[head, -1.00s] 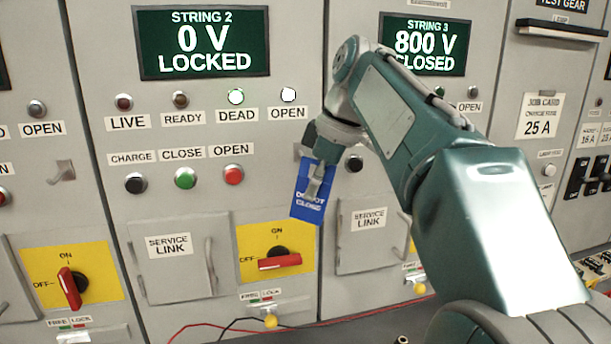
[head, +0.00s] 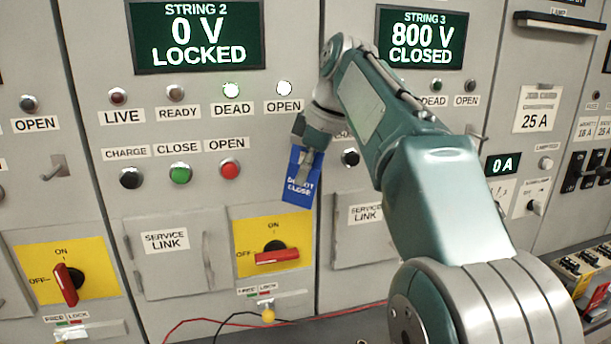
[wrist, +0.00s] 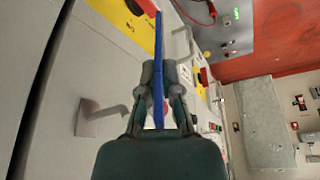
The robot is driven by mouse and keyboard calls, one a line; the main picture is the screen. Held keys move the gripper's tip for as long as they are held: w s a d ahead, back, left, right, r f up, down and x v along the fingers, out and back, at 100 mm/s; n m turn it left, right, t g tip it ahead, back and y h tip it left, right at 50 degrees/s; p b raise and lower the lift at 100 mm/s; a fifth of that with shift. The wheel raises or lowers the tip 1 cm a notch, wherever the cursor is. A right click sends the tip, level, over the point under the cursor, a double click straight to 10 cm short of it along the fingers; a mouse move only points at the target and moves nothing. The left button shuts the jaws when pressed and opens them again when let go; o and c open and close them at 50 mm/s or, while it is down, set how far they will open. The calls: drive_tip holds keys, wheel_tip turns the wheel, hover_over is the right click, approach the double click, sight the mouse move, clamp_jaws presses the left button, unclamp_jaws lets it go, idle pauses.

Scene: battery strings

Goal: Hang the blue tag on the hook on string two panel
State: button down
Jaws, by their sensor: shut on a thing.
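The blue tag (head: 297,191) has white lettering and hangs upright, with a slight tilt, from my gripper (head: 306,164) in the head view. My gripper is shut on its upper part. In the wrist view the tag (wrist: 159,70) is edge-on between the fingers (wrist: 166,88). The tag is in front of the right side of the string two panel (head: 215,185), above the yellow switch plate. A grey metal hook (wrist: 100,117) shows left of my gripper in the wrist view, apart from the tag; it appears to be string two's. My gripper covers that area in the head view.
A red rotary handle (head: 278,258) sits on the yellow plate below the tag. The red button (head: 229,170) is left of the tag, and a black button (head: 350,158) is right of it. Another hook (head: 56,168) is on the panel to the left.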

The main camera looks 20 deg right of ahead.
drive_tip(key=shift+w, duration=2.2)
